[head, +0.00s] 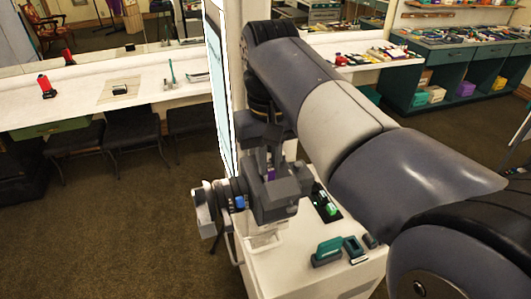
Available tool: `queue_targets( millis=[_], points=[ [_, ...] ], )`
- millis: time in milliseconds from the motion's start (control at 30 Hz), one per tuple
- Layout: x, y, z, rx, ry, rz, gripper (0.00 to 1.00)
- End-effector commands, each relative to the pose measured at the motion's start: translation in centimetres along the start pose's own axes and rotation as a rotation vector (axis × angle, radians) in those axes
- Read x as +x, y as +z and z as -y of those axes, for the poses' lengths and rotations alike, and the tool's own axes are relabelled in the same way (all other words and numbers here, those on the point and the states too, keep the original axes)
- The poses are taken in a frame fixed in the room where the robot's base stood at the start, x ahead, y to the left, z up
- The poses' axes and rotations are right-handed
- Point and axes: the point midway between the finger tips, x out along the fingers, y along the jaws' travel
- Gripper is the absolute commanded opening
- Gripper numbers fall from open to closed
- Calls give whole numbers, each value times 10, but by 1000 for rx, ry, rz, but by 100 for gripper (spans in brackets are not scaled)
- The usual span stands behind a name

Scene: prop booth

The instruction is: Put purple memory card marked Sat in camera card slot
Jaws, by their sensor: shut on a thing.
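My gripper (269,168) points down in the middle of the head view, below the end of my arm. It is shut on a small purple card (270,174), mostly hidden between the fingers. Any marking on it is too small to read. A dark grey camera (277,203) with its lens end to the left stands directly below the gripper. The card is at or just above the camera's top; I cannot tell whether they touch. The card slot cannot be made out.
A white cabinet top (290,262) beside the camera holds a teal tool (327,251) and a dark tray (326,206) with green items. A white pillar (232,70) stands close behind. A long white counter (20,112) runs left, with dark chairs (133,139) before it. Carpet is clear at lower left.

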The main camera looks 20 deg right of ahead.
Motion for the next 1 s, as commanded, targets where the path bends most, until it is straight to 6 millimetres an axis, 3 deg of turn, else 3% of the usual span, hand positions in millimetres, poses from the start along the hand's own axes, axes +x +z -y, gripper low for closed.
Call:
queue_targets(
  millis=[567, 1000],
  points=[
    [3, 0, 0, 0, 0, -1, 0],
    [16, 0, 0, 0, 0, -1, 0]
  ],
)
